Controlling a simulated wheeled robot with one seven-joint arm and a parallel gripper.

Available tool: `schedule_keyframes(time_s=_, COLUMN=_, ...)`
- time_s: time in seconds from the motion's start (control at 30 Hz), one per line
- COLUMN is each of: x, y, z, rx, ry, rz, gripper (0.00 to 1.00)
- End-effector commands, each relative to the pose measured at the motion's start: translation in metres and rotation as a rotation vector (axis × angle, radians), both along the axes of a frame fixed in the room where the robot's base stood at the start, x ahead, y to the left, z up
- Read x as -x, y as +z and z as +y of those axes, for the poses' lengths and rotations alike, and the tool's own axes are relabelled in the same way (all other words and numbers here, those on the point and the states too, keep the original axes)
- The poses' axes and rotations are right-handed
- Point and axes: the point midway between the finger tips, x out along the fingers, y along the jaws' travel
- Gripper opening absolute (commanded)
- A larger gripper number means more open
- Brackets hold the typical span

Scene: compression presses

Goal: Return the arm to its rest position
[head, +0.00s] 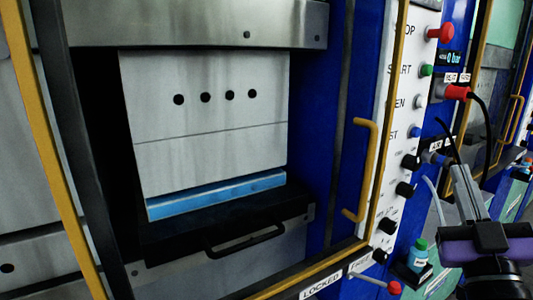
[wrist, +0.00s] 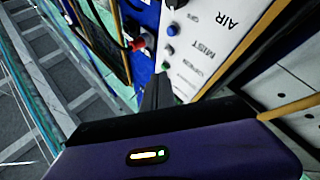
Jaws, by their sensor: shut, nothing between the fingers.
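My gripper (head: 461,172) is at the right of the head view, in front of the press's control side, pointing up. Its purple and black wrist body shows below the fingers. In the wrist view the dark fingers (wrist: 157,90) stand together above the purple housing, with nothing between them. The control panel (wrist: 205,50) with its knobs is just behind the fingertips in that view. I cannot tell the exact gap to it.
The press chamber holds a grey mould block (head: 210,120) over a blue strip (head: 215,195). A yellow-framed door with a yellow handle (head: 370,170) is beside it. Floor (wrist: 60,90) shows at left.

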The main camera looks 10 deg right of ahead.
Motion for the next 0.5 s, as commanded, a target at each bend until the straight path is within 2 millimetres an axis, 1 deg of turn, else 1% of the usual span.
schedule_keyframes(time_s=0.03, x=0.006, y=-0.024, z=0.009, rx=-0.040, ry=0.026, rz=0.015, gripper=0.00)
schedule_keyframes(time_s=0.2, x=0.031, y=-0.083, z=0.038, rx=-0.155, ry=0.107, rz=0.049, gripper=0.00)
schedule_keyframes(time_s=0.37, x=0.062, y=-0.134, z=0.066, rx=-0.252, ry=0.171, rz=0.098, gripper=0.00)
schedule_keyframes(time_s=0.5, x=0.093, y=-0.174, z=0.090, rx=-0.327, ry=0.221, rz=0.156, gripper=0.00)
